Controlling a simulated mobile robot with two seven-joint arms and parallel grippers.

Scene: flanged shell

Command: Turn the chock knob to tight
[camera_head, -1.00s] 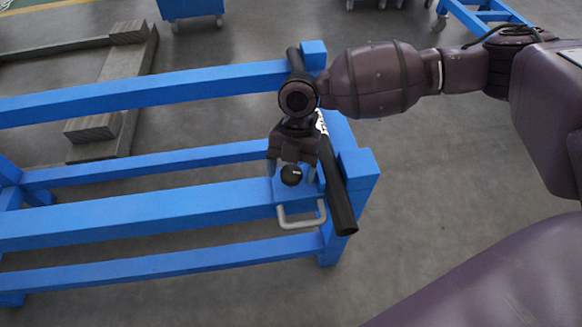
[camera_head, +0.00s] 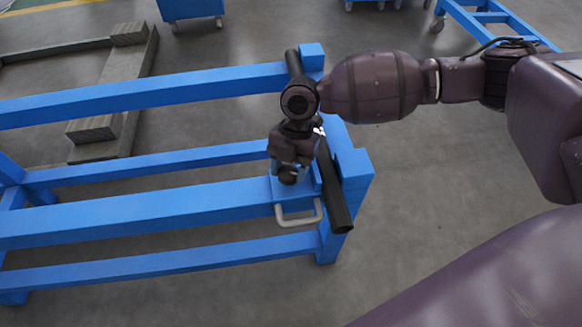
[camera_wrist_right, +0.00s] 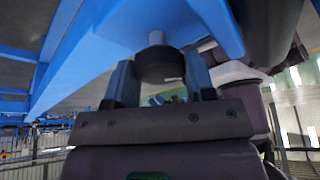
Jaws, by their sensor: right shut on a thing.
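The black round chock knob (camera_wrist_right: 160,66) sits on a short light shaft on the blue chock plate, seen close up in the right wrist view. My right gripper (camera_head: 287,174) is shut on the knob, with one finger on each side of it. In the head view the gripper mostly covers the knob, and any tight mark is hidden or too small to read. The blue chock (camera_head: 284,194) sits at the end of the blue frame. My left gripper is not in view.
A grey U-shaped handle (camera_head: 299,221) sticks out from the chock's near side. A black bar (camera_head: 336,195) lies along the right end of the blue frame (camera_head: 140,210). Grey blocks (camera_head: 92,129) lie at the left.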

